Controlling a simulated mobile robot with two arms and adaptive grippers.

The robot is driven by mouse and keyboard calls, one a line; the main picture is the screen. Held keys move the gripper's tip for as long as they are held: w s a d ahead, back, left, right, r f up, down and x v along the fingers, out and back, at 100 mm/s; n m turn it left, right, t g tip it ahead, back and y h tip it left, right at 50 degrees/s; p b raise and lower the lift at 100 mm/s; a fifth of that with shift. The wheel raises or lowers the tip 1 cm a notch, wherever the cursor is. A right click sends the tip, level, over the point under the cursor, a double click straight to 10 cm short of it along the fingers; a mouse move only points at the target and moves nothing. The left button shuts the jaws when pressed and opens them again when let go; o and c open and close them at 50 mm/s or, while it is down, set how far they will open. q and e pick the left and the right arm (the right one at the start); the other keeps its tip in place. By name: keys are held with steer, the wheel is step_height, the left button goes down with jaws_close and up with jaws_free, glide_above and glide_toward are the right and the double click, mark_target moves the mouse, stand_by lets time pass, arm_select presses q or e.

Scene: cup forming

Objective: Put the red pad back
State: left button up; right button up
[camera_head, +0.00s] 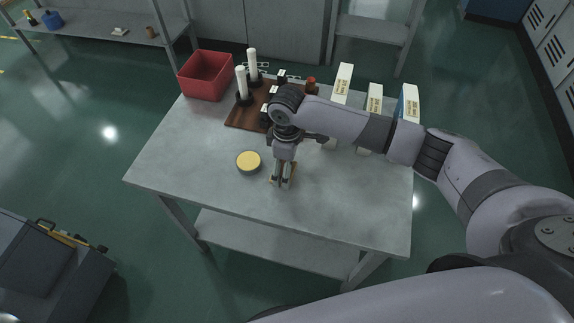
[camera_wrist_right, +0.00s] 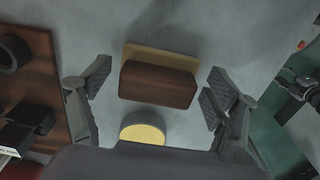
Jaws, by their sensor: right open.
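A reddish-brown block (camera_wrist_right: 158,84) with a tan slab (camera_wrist_right: 143,57) along one side is on the table between my right fingers in the wrist view. It may be the red pad; I cannot tell for sure. My right gripper (camera_wrist_right: 158,92) is open, with one finger on each side of the block and gaps to both. In the head view, my right gripper (camera_head: 282,180) points down at the block, which it mostly hides. A brown board (camera_head: 247,116) carrying several items is behind it. My left gripper is not in view.
A round yellow-topped disc (camera_head: 248,160) is left of the gripper. A red bin (camera_head: 206,75), white posts (camera_head: 253,65) and white-and-tan boxes (camera_head: 343,80) stand at the table's back. The table's (camera_head: 190,155) front left is clear.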

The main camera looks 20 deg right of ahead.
step_height(320, 180, up, 12)
stand_by(0.4)
